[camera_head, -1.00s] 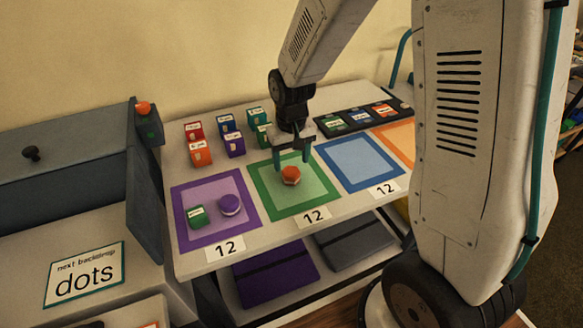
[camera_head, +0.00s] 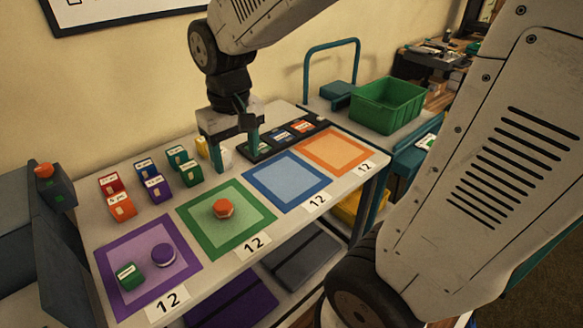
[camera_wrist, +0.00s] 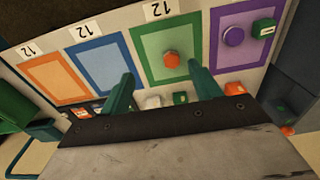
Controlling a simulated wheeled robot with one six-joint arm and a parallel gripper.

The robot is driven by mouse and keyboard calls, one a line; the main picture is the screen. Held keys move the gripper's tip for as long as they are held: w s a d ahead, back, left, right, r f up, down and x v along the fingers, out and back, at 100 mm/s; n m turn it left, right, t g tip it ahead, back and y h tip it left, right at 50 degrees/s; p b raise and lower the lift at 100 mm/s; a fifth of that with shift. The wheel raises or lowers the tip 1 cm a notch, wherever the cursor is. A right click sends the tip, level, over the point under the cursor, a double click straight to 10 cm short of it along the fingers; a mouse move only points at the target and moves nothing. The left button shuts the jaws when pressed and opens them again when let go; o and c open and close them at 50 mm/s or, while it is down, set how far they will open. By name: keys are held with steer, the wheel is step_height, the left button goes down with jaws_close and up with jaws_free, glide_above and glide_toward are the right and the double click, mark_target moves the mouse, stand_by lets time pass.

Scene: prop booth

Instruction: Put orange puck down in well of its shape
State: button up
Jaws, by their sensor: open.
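The orange puck (camera_head: 223,208) lies flat on the green-bordered square (camera_head: 253,228), near its middle. It looks many-sided from above. My gripper (camera_head: 232,158) is open and empty, raised behind the puck, over the back part of the table. In the wrist view the puck (camera_wrist: 172,58) shows beyond the two spread fingertips (camera_wrist: 160,72), apart from both. I cannot make out a recessed well of the puck's shape in either view.
A purple square (camera_head: 110,262) holds a round purple puck (camera_head: 163,255) and a green block (camera_head: 129,275). Blue (camera_head: 290,182) and orange (camera_head: 335,150) squares look empty. Several labelled blocks stand behind. A black tray (camera_head: 319,118) with cards lies at the back; a green crate (camera_head: 388,103) stands right.

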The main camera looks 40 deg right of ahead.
steer(key=shift+o, duration=0.5)
steer(key=s+r, duration=0.2)
steer(key=s, duration=0.5)
steer(key=s+d+r, duration=0.1)
steer(key=s+r, duration=0.1)
steer(key=s, duration=0.6)
steer(key=shift+d+r+t, duration=0.25)
steer(key=shift+r+t, duration=0.1)
steer(key=shift+t, duration=0.05)
steer(key=g, duration=0.1)
glide_above(222, 204)
steer(key=f, duration=1.7)
steer(key=shift+s+f, duration=0.3)
steer(key=shift+s, duration=0.1)
steer(key=f, duration=0.7)
steer(key=shift+w+f, duration=0.25)
steer(key=shift+w, duration=0.1)
steer(key=c, duration=1.2)
steer(key=shift+r, duration=0.1)
